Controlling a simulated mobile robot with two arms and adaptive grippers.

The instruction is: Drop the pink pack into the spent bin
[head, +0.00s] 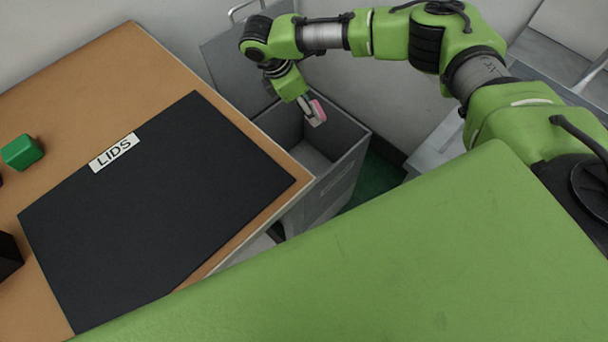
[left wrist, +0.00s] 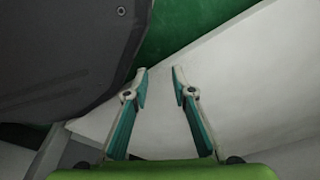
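The pink pack (head: 319,108) is held in the fingers of my right gripper (head: 312,113), over the open top of a grey bin (head: 343,174). The bin stands on the floor beside the table, and its inside is partly visible. No label shows on the bin, so I cannot confirm that it is the spent bin. My right arm reaches in from the right, with the fingers pointing down. My left gripper (left wrist: 160,74) shows only in the left wrist view; its fingers are apart with nothing between them.
A green cube (head: 22,152) sits left of the mat, with dark objects at the left edge. The bin's raised lid (head: 226,58) and the wall stand behind it.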

